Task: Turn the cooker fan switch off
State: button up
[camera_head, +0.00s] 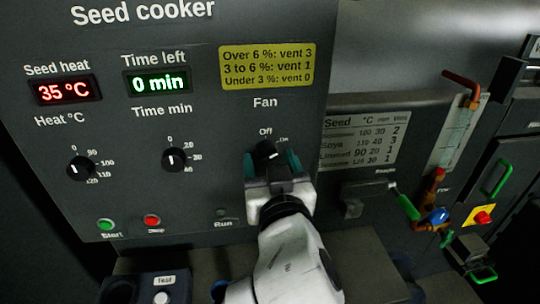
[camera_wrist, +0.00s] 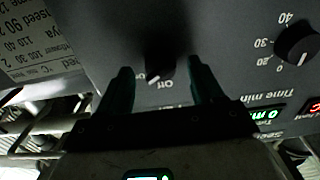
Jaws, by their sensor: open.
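The fan switch is a black knob (camera_head: 266,149) under the word Fan on the seed cooker panel (camera_head: 205,110). Off is printed above it and On at its upper right. In the wrist view the knob (camera_wrist: 160,66) is dark, and its white mark lies to one side of the upside-down Off label, apparently on the On side. My gripper (camera_head: 272,162) is open at the knob, one finger on each side. In the wrist view the fingers of my gripper (camera_wrist: 161,82) stand apart with gaps to the knob; contact is not visible.
Heat knob (camera_head: 81,168) and time knob (camera_head: 174,159) are to the left, with green start (camera_head: 106,225) and red stop (camera_head: 152,220) buttons below. The displays read 35 °C and 0 min. A run lamp (camera_head: 222,212) is dark. Pipes and a green-handled lever (camera_head: 405,205) are at right.

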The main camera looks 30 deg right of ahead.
jog(key=shift+w+d, duration=0.15)
jog(key=shift+w, duration=0.45)
jog(key=c, duration=1)
